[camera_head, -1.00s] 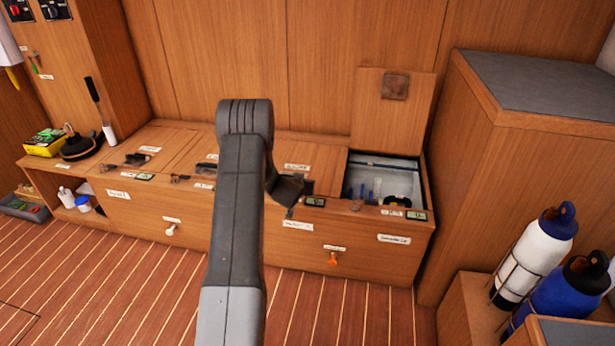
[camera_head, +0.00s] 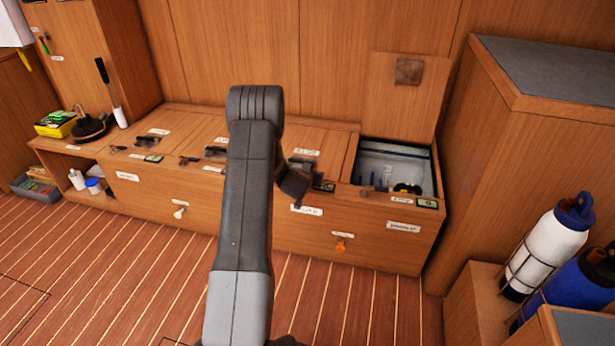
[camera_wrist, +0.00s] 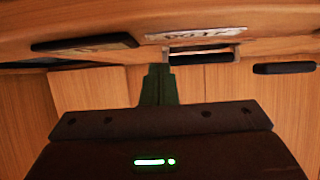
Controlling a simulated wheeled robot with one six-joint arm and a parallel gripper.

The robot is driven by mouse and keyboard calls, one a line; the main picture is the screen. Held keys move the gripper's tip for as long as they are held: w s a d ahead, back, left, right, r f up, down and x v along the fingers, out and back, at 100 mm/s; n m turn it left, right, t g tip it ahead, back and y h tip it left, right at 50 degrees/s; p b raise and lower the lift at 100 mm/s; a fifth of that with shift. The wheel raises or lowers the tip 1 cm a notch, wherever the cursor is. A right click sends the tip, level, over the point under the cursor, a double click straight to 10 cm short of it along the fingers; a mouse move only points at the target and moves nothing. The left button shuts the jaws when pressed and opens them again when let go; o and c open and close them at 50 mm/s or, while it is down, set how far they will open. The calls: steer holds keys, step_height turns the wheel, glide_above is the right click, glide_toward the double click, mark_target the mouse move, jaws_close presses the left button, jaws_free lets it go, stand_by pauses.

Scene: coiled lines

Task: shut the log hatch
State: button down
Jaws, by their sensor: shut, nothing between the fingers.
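One hatch lid (camera_head: 408,98) stands upright against the wall at the right end of the long wooden bench, with a dark square patch on its face. Below it the pale-lined compartment (camera_head: 395,157) is open and holds small items. I cannot read which label says log. My gripper (camera_head: 295,181) hangs over the bench's front edge, left of the open compartment and apart from the raised lid. In the wrist view its dark fingers (camera_wrist: 160,88) are together and empty, below a white label (camera_wrist: 190,34) and a metal-framed dark catch (camera_wrist: 203,56).
Other bench lids (camera_head: 192,130) to the left lie flat. An orange knob (camera_head: 341,245) and a white knob (camera_head: 180,212) stick out of the front. A tall cabinet (camera_head: 490,150) closes off the right side, with white (camera_head: 550,245) and blue (camera_head: 575,290) bottles before it. Floor in front is clear.

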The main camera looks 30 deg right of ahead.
steer(key=p+v, duration=0.2)
steer(key=v, duration=1.1)
steer(key=shift+p, duration=0.3)
steer(key=shift+s, duration=0.1)
steer(key=b+x, duration=0.3)
steer(key=x, duration=1)
steer(key=shift+w+d+f, duration=0.15)
steer(key=shift+w+d, duration=0.05)
steer(key=shift+w, duration=0.1)
